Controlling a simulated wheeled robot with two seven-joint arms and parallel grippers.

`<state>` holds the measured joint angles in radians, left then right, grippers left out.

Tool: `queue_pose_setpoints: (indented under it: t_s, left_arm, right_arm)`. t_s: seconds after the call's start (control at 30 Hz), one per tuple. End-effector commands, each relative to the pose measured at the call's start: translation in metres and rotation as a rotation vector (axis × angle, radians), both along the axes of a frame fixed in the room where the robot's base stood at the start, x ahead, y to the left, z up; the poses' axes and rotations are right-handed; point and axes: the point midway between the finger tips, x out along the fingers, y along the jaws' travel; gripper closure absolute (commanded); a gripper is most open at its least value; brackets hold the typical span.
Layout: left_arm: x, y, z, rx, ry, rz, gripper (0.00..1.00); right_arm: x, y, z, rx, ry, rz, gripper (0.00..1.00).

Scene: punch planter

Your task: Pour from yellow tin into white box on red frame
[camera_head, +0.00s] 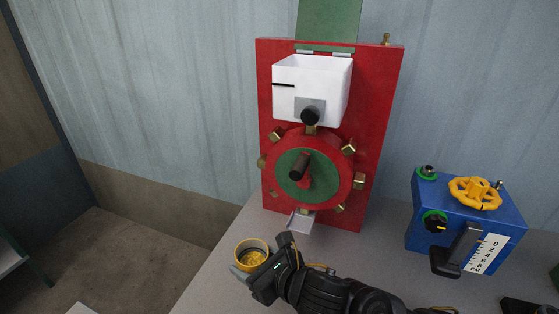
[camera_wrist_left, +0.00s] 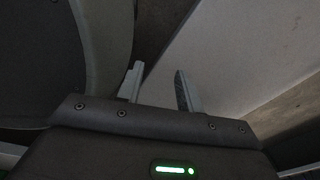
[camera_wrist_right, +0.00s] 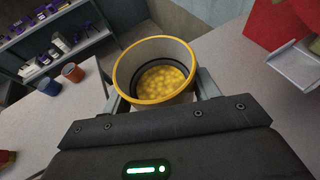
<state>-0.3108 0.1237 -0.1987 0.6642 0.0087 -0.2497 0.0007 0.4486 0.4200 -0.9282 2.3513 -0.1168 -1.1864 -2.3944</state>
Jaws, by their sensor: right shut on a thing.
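The yellow tin (camera_head: 251,246) is at the front left of the table, and yellow grains show inside it. My right gripper (camera_head: 255,265) is shut around it. In the right wrist view the tin (camera_wrist_right: 152,90) stands between the two fingers, mouth toward the camera; I cannot tell whether it touches the table. The white box (camera_head: 312,90) is open-topped and sits high on the red frame (camera_head: 380,100), above a red wheel with a green centre (camera_head: 322,182). My left gripper (camera_wrist_left: 158,88) is open and empty; it is outside the head view.
A small metal chute (camera_head: 300,221) sticks out below the wheel. A blue box with a yellow handwheel (camera_head: 466,215) stands at the right of the table. A shelf with several items (camera_wrist_right: 45,40) shows in the right wrist view. The table's left edge is near the tin.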

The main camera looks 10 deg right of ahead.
Motion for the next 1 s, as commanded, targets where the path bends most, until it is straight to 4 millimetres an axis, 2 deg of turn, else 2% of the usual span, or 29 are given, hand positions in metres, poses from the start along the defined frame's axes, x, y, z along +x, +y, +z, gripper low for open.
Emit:
queue_pose_setpoints:
  t_s: [0.57, 1.0]
  left_arm:
    - [0.001, -0.007, 0.001, -0.008, -0.002, 0.003, 0.64]
    - [0.002, -0.017, 0.056, -0.024, -0.007, 0.003, 0.64]
  right_arm:
    - [0.000, 0.000, 0.002, 0.001, 0.000, 0.000, 0.67]
    - [0.000, -0.001, 0.058, 0.001, 0.000, -0.004, 0.67]
